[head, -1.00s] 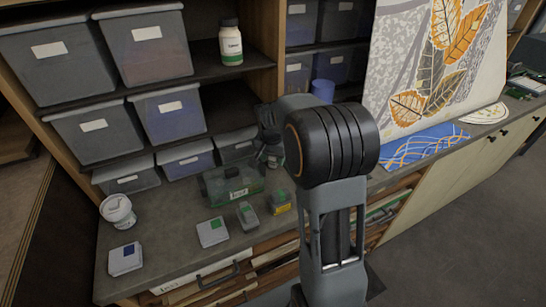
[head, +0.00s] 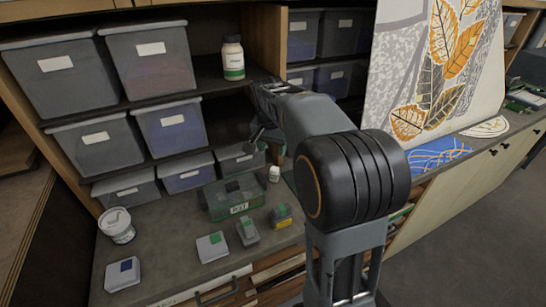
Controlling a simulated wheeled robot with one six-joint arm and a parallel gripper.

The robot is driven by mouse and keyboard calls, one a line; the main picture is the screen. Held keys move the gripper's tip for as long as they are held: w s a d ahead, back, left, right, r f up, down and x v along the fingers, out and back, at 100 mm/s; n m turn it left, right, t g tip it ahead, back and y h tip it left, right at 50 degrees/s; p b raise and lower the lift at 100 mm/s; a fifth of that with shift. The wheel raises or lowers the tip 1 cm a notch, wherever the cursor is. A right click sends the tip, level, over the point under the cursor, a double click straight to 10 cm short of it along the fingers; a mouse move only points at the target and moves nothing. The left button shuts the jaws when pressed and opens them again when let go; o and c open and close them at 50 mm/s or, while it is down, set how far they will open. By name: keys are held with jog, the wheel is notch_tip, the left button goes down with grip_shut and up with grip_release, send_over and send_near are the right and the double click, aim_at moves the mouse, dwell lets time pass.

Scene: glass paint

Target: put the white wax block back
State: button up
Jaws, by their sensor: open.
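A small white piece (head: 274,174) stands on the counter right of the green see-through tray; I cannot tell for certain that it is the white wax block. Two pale blocks lie near the counter's front: one with a blue square (head: 123,274), one with a green square (head: 212,246). A grey block with a green top (head: 247,231) and a yellow-and-grey one (head: 281,216) sit in front of the green labelled tray (head: 217,206). My gripper (head: 256,140) is open, above and behind the tray, before the shelves. Its fingers are dark and partly hidden by my arm.
Lidded grey bins (head: 96,145) fill the shelves behind. A white bottle (head: 233,58) stands on the upper shelf. A white tub (head: 117,225) stands at the counter's left. A leaf-painted panel (head: 440,70) leans at right.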

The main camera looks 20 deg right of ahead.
jog(key=s+a+f+n+t, duration=0.1)
jog(key=s+a+n, duration=0.2)
jog(key=s, duration=0.3)
jog(key=s+a+f+n+t, duration=0.1)
jog(key=s+a+n, duration=0.2)
jog(key=s, duration=0.3)
jog(key=s+a+f+n+t+y, duration=0.1)
jog(key=s+a+n, duration=0.1)
jog(key=s, duration=0.4)
jog(key=shift+s+a+f+n, duration=0.25)
jog(key=shift+a+f+n, duration=0.15)
jog(key=shift+n, duration=0.1)
jog(key=shift+r, duration=0.1)
jog(key=shift+c, duration=0.2)
